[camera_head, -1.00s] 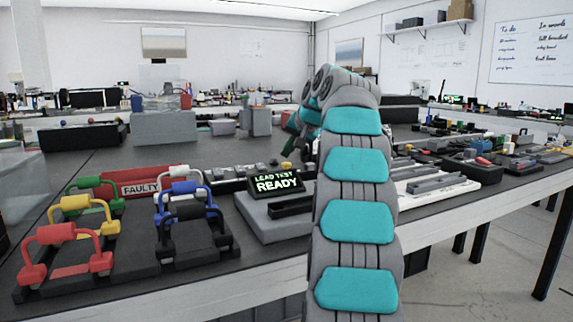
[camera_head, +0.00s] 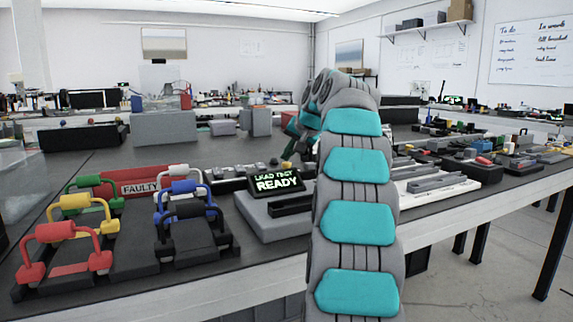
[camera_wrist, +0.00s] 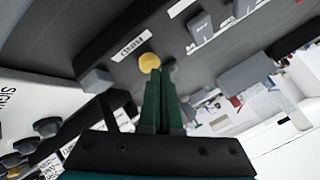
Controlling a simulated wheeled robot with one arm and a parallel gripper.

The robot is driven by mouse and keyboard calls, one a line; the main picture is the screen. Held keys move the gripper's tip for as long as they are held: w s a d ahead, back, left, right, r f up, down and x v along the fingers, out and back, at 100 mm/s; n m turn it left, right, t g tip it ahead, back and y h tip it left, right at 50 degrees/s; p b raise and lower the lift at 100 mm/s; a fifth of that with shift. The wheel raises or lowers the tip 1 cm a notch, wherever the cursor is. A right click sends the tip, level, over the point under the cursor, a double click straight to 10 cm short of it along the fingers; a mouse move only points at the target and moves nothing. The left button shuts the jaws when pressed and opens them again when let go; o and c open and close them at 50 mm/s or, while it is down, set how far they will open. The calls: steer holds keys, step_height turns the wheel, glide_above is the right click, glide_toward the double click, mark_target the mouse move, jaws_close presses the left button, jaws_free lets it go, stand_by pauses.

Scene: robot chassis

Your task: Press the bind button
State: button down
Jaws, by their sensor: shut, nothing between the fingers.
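A round yellow button (camera_wrist: 149,62) sits on a dark surface beside a small white label (camera_wrist: 128,46) whose text I cannot read surely. I cannot confirm that it is the bind button. My gripper (camera_wrist: 161,78) has dark green fingers, shut and empty. In the wrist view the fingertips overlap the lower right edge of the button; I cannot tell whether they touch it. The yellow button shows there as a small spot (camera_head: 287,165), partly hidden by the gripper.
Left on the bench are red, yellow, green, blue, white and black handled blocks and a red "FAULTY" bin (camera_head: 138,187). A grey base (camera_head: 265,222) carries the display. Trays and small parts lie to the right. My arm hides the middle of the bench.

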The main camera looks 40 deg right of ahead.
mark_target(288, 164)
steer(key=shift+f, duration=0.3)
stand_by(0.5)
steer(key=shift+r+p, duration=0.8)
steer(key=shift+r, duration=0.15)
step_height(288, 164, up, 5)
steer(key=p, duration=0.4)
steer(key=shift+p, duration=0.35)
stand_by(0.4)
